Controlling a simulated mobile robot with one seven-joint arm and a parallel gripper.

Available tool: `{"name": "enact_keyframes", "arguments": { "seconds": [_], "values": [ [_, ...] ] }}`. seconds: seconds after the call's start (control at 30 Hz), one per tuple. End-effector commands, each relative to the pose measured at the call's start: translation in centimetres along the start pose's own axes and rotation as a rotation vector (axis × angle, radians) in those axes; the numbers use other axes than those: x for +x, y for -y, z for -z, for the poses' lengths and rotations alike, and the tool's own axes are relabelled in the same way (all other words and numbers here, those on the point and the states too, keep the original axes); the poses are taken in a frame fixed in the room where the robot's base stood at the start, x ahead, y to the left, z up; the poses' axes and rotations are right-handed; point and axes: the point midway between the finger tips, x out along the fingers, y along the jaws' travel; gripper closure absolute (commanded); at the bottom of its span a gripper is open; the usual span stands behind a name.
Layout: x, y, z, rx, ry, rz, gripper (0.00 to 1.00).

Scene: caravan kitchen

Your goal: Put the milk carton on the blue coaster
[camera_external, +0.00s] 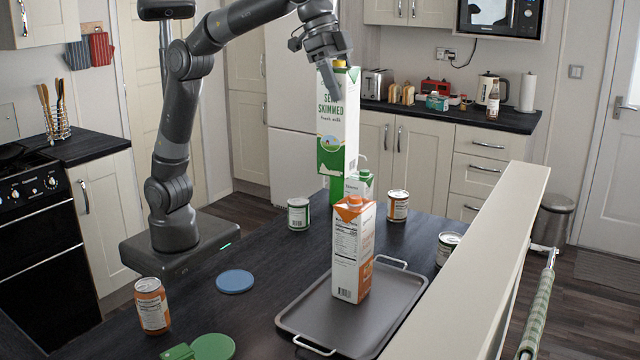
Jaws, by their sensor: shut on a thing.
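The milk carton (338,125), tall and white with green print reading "semi skimmed fresh milk", hangs upright from my gripper (331,68). My gripper is shut on its top end. The carton appears held above the back part of the dark table, and its lower end overlaps green-and-white items behind the tray. The blue coaster (235,281) lies flat and bare on the table, to the left of the tray and nearer the camera than the carton.
A grey tray (322,318) holds an orange-and-white carton (352,250). A smaller green-topped carton (360,184) stands behind it. Cans stand around: green (299,214), brown-labelled (398,205), white-labelled (447,247), orange (152,305). A cream ledge (480,270) borders the right.

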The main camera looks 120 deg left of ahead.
Motion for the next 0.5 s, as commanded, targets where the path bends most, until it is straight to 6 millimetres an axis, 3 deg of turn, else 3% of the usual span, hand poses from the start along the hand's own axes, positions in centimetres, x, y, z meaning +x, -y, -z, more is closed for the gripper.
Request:
{"name": "enact_keyframes", "arguments": {
  "seconds": [0.03, 0.2, 0.5],
  "values": [
    [-1.2, -2.1, -1.5, 0.013, -0.003, -0.004, 0.85],
    [-3.7, -8.2, -6.7, 0.031, -0.004, -0.011, 0.85],
    [-6.8, -16.6, -17.8, 0.06, -0.004, -0.022, 0.85]
  ]
}}
